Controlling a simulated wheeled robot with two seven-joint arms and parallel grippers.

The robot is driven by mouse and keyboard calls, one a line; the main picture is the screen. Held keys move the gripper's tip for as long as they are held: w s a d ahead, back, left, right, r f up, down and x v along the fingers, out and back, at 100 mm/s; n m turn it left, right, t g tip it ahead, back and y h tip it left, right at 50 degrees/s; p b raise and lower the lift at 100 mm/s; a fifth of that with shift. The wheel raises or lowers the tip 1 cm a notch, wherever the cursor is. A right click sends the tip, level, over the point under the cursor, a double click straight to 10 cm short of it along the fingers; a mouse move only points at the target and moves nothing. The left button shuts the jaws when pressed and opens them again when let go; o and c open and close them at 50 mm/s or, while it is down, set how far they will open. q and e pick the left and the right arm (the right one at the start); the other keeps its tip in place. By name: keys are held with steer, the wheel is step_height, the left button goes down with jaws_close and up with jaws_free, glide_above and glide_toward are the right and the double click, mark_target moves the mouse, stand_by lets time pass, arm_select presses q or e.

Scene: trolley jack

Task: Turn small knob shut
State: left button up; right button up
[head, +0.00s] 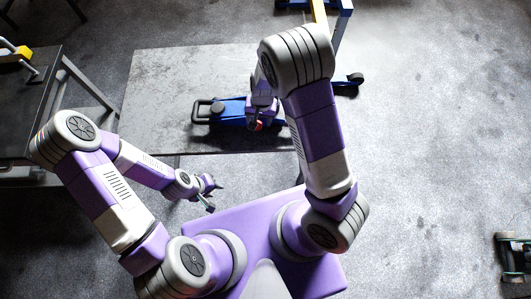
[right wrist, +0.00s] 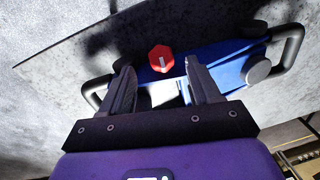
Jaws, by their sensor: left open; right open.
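The small knob (right wrist: 161,58) is red and faceted with a pale mark on its face, and sits at the side of the blue trolley jack (right wrist: 225,62). In the head view the red knob (head: 257,126) shows just below my right gripper (head: 262,118), which is over the jack (head: 232,110). In the right wrist view my right gripper (right wrist: 163,80) is open. Its two fingers point toward the knob, which lies between and slightly beyond the tips. I see no contact. My left gripper (head: 211,192) is open and empty, low at the left, away from the jack.
A dark workbench (head: 30,110) stands at the left. A blue and yellow stand (head: 335,30) is behind the jack. The floor at the right is mostly clear.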

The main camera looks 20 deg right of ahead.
mark_target(260, 126)
step_height(260, 126, up, 4)
steer(key=shift+s+d+f, duration=0.1)
steer(key=shift+f, duration=0.05)
steer(key=shift+n+g, duration=0.3)
steer(key=shift+n, duration=0.3)
steer(key=s+f, duration=0.2)
steer(key=f, duration=0.1)
steer(key=s+d+f, duration=0.1)
steer(key=s+f, duration=0.1)
steer(key=f, duration=0.1)
steer(key=s+f, duration=0.2)
steer(key=f, duration=0.1)
steer(key=shift+s+d, duration=0.2)
steer(key=shift+d, duration=0.1)
steer(key=s+a+f+n+y+b, duration=0.1)
steer(key=s+a+f+y, duration=0.15)
steer(key=s+f, duration=0.45)
steer(key=s+d+b+x, duration=0.1)
steer(key=s+b+x, duration=0.1)
steer(key=b+x, duration=1)
steer(key=shift+d+f+t+y+b, duration=0.15)
steer(key=shift+f+t+y+b, duration=0.25)
steer(key=shift+f+b, duration=0.4)
